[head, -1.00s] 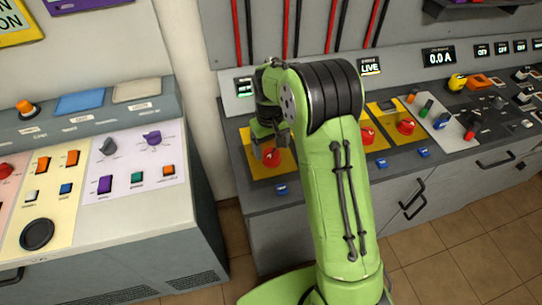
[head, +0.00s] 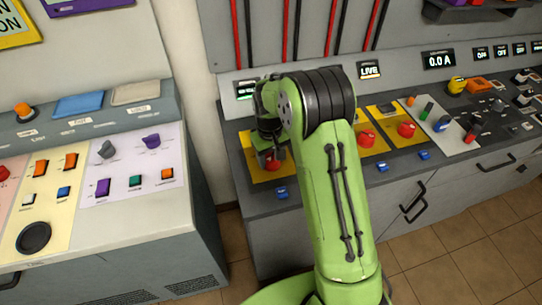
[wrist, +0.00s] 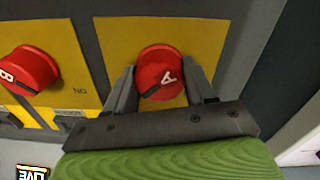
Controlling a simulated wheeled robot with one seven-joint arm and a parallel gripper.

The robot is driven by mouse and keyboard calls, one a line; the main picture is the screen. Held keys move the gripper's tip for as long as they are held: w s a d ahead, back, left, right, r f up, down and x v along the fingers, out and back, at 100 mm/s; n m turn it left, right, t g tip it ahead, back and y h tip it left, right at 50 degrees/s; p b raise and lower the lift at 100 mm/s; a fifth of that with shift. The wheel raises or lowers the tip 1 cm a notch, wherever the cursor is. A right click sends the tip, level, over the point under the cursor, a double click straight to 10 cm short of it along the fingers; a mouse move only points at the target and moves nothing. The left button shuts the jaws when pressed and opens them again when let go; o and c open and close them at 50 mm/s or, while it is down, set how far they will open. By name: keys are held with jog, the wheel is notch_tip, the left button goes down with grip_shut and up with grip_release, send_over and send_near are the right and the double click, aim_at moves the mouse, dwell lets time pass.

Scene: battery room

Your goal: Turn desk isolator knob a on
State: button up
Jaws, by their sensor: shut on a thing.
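Desk isolator knob A (wrist: 160,66) is a round red knob marked "A" on a yellow plate (wrist: 205,38). It also shows in the head view (head: 270,165), at the left end of the right desk, partly hidden by my gripper (head: 272,158). In the wrist view my gripper (wrist: 161,80) has one finger on each side of the knob and is shut on it. The letter and dark mark on knob A are tilted. A second red knob, marked "B" (wrist: 27,70), sits left of it in the wrist view, with its dark mark at a different angle.
A "LIVE" display (head: 369,70) stands behind the knobs, and a green-lit one (head: 244,90) lies to its left. More red knobs (head: 406,130) on yellow plates run rightward. Small blue parts (head: 281,192) sit along the desk front. A separate console (head: 130,165) stands left across a gap.

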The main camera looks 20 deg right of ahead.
jog(key=n, duration=0.4)
jog(key=shift+n+p, duration=0.3)
jog(key=n, duration=0.4)
jog(key=shift+n, duration=0.3)
jog(key=n, duration=0.4)
jog(key=shift+n, duration=2.4)
jog(key=o, duration=1)
jog(key=shift+d, duration=0.1)
jog(key=shift+r, duration=0.1)
